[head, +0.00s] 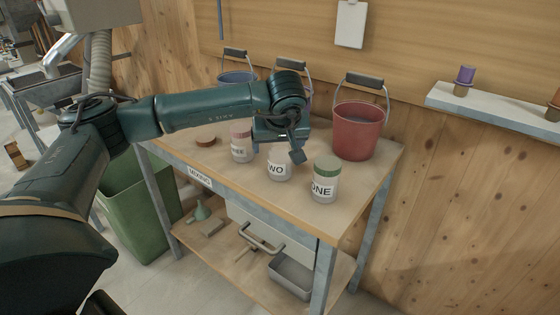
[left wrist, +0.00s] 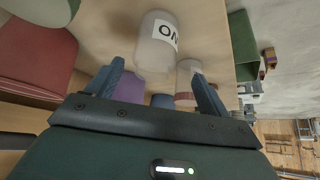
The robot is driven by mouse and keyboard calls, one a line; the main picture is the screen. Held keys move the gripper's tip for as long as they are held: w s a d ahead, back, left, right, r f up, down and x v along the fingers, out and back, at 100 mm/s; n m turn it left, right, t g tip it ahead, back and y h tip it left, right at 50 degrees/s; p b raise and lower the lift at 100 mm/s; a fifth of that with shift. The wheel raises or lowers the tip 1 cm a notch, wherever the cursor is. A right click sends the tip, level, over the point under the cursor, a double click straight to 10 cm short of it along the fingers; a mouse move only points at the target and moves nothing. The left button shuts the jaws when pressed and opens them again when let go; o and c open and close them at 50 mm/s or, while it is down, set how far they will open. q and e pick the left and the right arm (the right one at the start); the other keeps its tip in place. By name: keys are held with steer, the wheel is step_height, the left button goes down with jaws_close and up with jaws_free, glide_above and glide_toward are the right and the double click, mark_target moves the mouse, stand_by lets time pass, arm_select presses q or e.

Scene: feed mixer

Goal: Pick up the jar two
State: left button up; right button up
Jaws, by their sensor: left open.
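Jar two (head: 279,171) is a pale jar with a white label, partly reading "WO". It stands upright on the table, its top hidden behind my left gripper (head: 277,151). In the left wrist view, jar two (left wrist: 153,45) shows upside down just ahead of the open fingers (left wrist: 157,68). The fingers are spread with nothing clearly held between them. I cannot tell whether they touch the jar. My right gripper is not in view.
Jar one (head: 326,180), green-lidded, stands close on the right. Jar three (head: 241,145), pink-lidded, stands on the left. A red bucket (head: 358,131) and a blue bucket (head: 237,77) stand behind. A round brown lid (head: 205,141) lies at the left. A green bin (head: 135,205) stands beside the table.

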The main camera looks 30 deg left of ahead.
arm_select(q)
steer(key=shift+w+d+x, duration=0.1)
steer(key=shift+d+x, duration=0.05)
steer(key=shift+x, duration=1.05)
steer(key=shift+w+d+x, duration=0.1)
steer(key=shift+x, duration=1.05)
steer(key=shift+w+d+x, duration=0.1)
steer(key=shift+d+x, duration=0.05)
steer(key=shift+x, duration=1.05)
steer(key=shift+c, duration=0.3)
steer(key=c, duration=1)
